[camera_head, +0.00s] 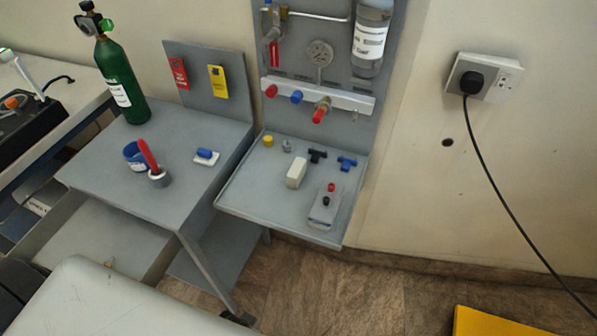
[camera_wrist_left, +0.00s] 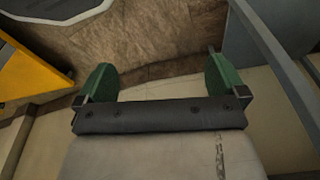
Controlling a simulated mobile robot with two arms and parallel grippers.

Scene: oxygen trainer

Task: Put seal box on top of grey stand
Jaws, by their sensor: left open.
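A small white box (camera_head: 296,174) stands on the grey shelf (camera_head: 262,208) under the gas panel. A low grey box (camera_head: 325,208) with a red and a black knob on or beside it lies near the shelf's front right. I cannot tell for certain which is the seal box. A grey stand (camera_head: 190,207) with a flat top is to the left of the shelf. My left gripper (camera_wrist_left: 162,82) shows only in the left wrist view, open, with nothing between its green fingers, above the brown floor. My right gripper is not in view.
The grey stand carries a green cylinder (camera_head: 121,80), a blue cup-like ring (camera_head: 136,156), a tape roll with a red handle (camera_head: 157,176) and a blue-and-white item (camera_head: 206,157). Its front middle is bare. Small fittings (camera_head: 317,156) line the shelf's back. A yellow object (camera_head: 500,322) is at lower right.

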